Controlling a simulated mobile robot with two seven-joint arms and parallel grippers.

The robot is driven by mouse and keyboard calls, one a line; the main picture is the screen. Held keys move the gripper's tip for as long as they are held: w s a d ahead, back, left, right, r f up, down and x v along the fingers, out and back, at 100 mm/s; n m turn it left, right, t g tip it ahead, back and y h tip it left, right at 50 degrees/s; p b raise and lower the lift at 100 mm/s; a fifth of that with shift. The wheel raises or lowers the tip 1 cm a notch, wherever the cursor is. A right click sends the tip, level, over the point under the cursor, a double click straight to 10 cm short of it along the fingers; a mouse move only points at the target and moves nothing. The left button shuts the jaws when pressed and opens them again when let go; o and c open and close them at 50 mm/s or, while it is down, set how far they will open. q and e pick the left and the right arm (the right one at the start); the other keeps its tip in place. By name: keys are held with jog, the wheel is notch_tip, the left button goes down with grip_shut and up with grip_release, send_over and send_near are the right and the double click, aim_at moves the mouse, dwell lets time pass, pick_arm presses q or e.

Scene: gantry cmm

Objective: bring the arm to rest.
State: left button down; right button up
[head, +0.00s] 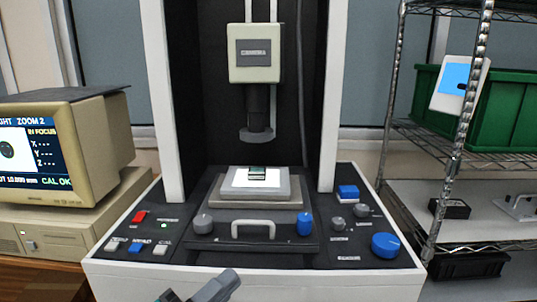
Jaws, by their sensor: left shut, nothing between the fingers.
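My left gripper (200,290) is at the bottom edge of the head view, in front of the measuring machine's white front panel. Only its tip shows; it is shut and holds nothing. It appears apart from the machine's controls. My right gripper is not in view. The measuring machine (250,268) stands in the middle, with a lit stage (240,180) bearing a small dark part (257,173) under the optical head (257,52).
A beige computer with a monitor (100,140) stands at the left. A wire shelf (460,155) with a green crate (500,125) stands at the right. Knobs and buttons, including a large blue knob (385,245), cover the sloped console.

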pick_arm(q)
jog(key=s+a+f+n+y, duration=0.1)
jog(key=a+f+n+y, duration=0.3)
jog(key=f+n+y, duration=0.3)
jog(key=s+a+f+n+y, duration=0.1)
jog(key=a+f+n+y, duration=0.35)
jog(key=f+n, duration=0.5)
jog(key=s+a+f+n+g+y, duration=0.2)
jog(key=s+f+n+g, duration=0.2)
jog(key=f, duration=0.7)
jog(key=s+n, duration=0.2)
jog(key=s, duration=0.2)
jog(key=shift+s, duration=0.35)
jog(key=shift+a, duration=0.1)
dwell(0.6)
